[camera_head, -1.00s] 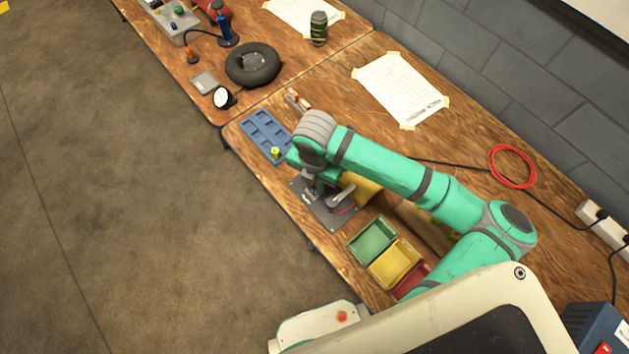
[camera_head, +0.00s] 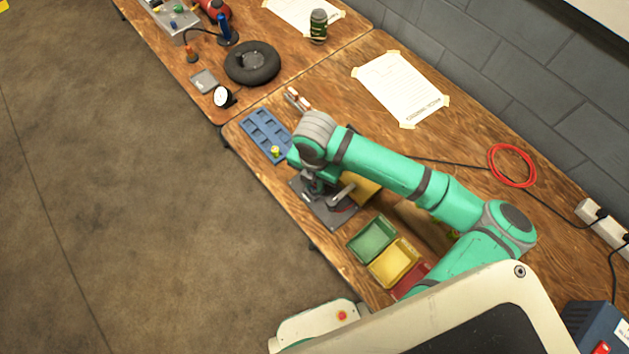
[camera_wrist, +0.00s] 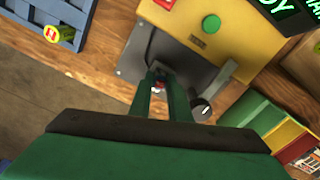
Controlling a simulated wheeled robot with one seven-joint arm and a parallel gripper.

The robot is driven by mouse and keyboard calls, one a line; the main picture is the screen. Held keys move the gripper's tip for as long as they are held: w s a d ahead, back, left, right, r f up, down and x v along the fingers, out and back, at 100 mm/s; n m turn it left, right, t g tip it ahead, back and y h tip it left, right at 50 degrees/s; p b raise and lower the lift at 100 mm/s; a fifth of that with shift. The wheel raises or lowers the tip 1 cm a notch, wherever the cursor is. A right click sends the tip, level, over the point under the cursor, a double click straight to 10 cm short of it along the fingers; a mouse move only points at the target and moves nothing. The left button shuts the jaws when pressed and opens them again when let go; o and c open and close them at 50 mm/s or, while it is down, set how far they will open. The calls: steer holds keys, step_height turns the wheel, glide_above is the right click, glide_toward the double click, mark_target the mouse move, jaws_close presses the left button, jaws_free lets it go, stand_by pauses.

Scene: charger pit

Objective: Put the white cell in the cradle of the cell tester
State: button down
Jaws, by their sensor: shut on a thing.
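The cell tester has a yellow housing (camera_wrist: 229,36) with a green button and a lit green display. In the head view its grey base plate (camera_head: 337,213) shows below my wrist. A lever with a dark knob (camera_wrist: 200,109) is to the right of my fingers in the wrist view. My gripper (camera_wrist: 158,72) is over the base plate and shut on the white cell (camera_wrist: 158,86). Only a small red-and-white bit of the cell shows between the fingers. The cradle is hidden behind the fingers, so I cannot tell whether the cell touches it.
A blue tray (camera_head: 257,123) with a yellow-green cell (camera_head: 275,152) standing in it lies left of the tester. Green (camera_head: 371,239), yellow (camera_head: 394,262) and red (camera_head: 411,281) bins stand close on the other side. A red cable coil (camera_head: 512,166) lies near the wall.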

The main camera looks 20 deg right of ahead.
steer(key=c, duration=1.6)
jaws_free()
steer(key=shift+o, duration=0.2)
steer(key=shift+r, duration=3.45)
